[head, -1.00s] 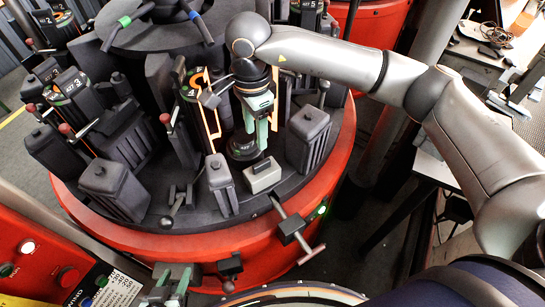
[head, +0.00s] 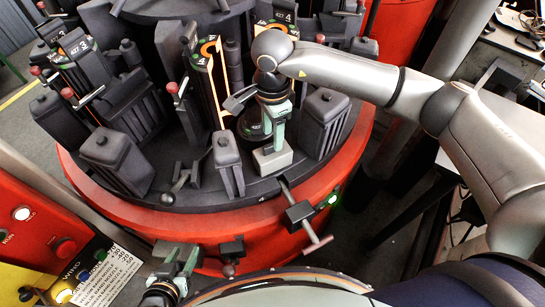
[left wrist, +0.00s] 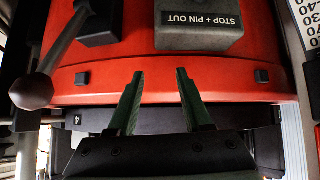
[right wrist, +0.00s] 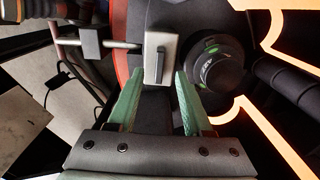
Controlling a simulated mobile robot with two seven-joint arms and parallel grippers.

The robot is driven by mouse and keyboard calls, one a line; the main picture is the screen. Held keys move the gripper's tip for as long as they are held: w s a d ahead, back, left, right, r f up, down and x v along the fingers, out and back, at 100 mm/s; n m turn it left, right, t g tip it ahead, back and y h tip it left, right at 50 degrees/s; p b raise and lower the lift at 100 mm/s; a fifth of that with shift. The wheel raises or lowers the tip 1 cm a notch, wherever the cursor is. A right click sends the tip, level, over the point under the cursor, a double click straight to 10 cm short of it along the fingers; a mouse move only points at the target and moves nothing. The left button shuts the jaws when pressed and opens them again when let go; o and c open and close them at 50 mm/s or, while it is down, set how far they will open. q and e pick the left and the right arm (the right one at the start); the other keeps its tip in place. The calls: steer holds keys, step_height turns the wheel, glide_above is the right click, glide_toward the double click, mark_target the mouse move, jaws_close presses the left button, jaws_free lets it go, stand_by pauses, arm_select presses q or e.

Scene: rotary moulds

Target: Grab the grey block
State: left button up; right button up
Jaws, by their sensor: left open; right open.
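The light grey block (head: 272,162) sits on the dark deck of the round red machine, near its front rim. In the right wrist view the block (right wrist: 160,48) shows a small black handle on its face. My right gripper (head: 272,140) is open, pointing down at the block. In the right wrist view its fingertips (right wrist: 156,76) lie on either side of the block's near end; I cannot tell whether they touch it. My left gripper (head: 178,258) is open and empty at the lower left of the head view, its fingertips (left wrist: 160,72) facing the red rim.
Dark moulds (head: 117,160) and levers crowd the deck around the block. A T-handled rod (head: 310,228) sticks out from the red rim (head: 230,222). A red control panel (head: 35,225) stands at the left.

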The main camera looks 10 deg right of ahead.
mark_target(272, 144)
step_height(272, 144, down, 3)
steer(key=shift+f+b, duration=0.15)
steer(key=shift+b, duration=0.4)
jaws_close()
stand_by(0.9)
